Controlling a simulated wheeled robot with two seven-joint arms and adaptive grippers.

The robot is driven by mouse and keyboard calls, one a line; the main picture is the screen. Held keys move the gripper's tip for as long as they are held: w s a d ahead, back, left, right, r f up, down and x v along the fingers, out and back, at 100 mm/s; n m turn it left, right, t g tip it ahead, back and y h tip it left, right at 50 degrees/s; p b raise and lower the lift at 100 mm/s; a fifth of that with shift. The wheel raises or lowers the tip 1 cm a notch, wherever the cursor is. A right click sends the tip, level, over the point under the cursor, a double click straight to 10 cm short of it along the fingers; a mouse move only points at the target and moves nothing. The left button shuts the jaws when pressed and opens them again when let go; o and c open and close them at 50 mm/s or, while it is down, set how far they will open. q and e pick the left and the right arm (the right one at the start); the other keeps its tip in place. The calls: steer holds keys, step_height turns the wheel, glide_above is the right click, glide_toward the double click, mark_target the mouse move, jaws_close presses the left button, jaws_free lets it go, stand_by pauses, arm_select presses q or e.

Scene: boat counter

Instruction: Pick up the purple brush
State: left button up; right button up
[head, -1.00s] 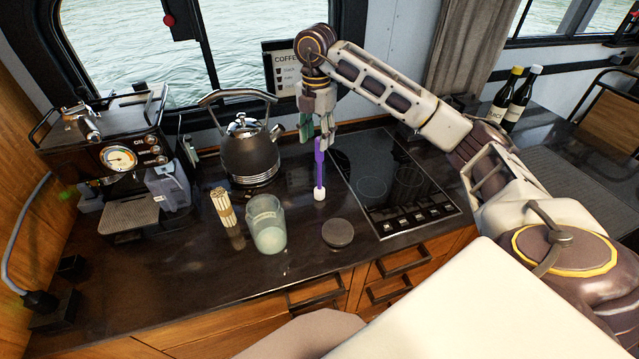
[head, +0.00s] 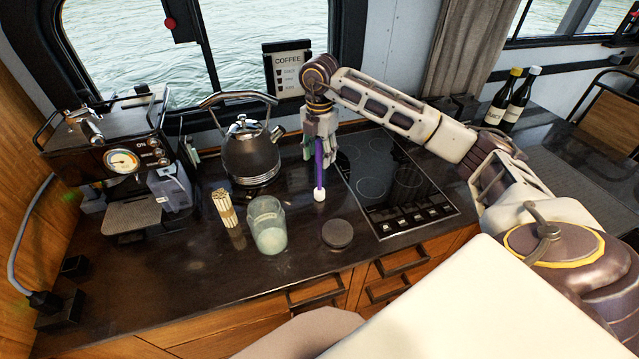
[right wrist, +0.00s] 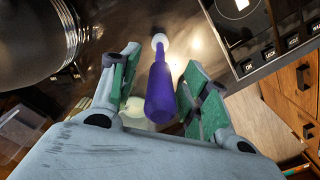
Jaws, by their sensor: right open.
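The purple brush (head: 319,176) stands upright on the dark counter with its white head down and its handle up. In the right wrist view the purple handle (right wrist: 161,92) points up between the two green-padded fingers of my right gripper (right wrist: 155,90). The fingers are spread, with a gap on each side of the handle. In the head view my right gripper (head: 319,152) is over the brush from above and hides the top of the handle. My left gripper is not in view.
A glass jar (head: 267,225) and a bundle of sticks (head: 225,207) stand left of the brush. A round dark lid (head: 337,234) lies in front of it. A kettle (head: 250,152) stands behind left, a cooktop (head: 395,180) to the right. A coffee machine (head: 115,165) is far left.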

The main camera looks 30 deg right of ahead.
steer(key=shift+c, duration=0.2)
jaws_close()
stand_by(0.3)
steer(key=shift+r, duration=0.1)
steer(key=shift+r+b, duration=0.3)
steer(key=shift+r, duration=4.6)
